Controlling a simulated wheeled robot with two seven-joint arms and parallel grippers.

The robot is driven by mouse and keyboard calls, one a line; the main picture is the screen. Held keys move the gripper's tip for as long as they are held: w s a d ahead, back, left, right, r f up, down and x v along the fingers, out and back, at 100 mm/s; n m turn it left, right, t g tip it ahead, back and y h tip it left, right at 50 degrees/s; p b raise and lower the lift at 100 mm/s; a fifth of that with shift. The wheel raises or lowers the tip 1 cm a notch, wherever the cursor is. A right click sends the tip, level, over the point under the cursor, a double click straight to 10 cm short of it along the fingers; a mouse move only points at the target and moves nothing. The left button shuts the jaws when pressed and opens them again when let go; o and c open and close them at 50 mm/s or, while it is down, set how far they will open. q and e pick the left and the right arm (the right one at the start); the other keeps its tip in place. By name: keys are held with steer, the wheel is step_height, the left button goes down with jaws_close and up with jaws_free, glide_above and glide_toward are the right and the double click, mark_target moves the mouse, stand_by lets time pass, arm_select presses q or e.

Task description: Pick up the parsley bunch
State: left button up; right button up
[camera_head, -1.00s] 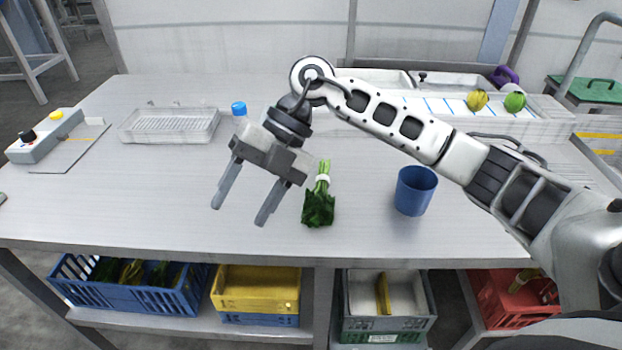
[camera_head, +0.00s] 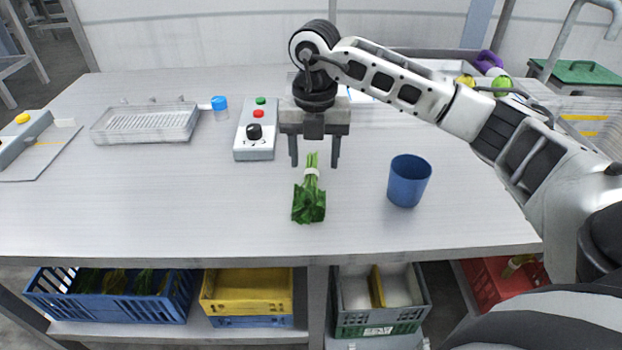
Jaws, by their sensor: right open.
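My right gripper (camera_head: 314,165) is open, fingers pointing down, one finger to each side of the stem end in the picture. It appears to be above or just behind the stems; I cannot tell the exact height. Nothing is between its fingers that I can see held. My left gripper is not in view.
A blue cup (camera_head: 408,181) stands to the right of the parsley. A control box (camera_head: 254,145) with knob and buttons is behind left. A clear tray (camera_head: 146,124) and blue-capped bottle (camera_head: 220,107) stand farther left. Crates, including a yellow one (camera_head: 247,306), sit below. The table's front left is clear.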

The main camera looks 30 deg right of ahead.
mark_target(311, 174)
steer(key=shift+w+f+p, duration=0.15)
steer(key=shift+w+f, duration=0.05)
steer(key=shift+f, duration=0.75)
steer(key=shift+w+f+p, duration=0.1)
steer(key=shift+w+f, duration=0.05)
steer(key=shift+f, duration=0.75)
steer(key=shift+w+f+p, duration=0.15)
steer(key=shift+w+f, duration=0.05)
steer(key=shift+f, duration=0.75)
steer(key=shift+c, duration=0.3)
steer(key=c, duration=0.8)
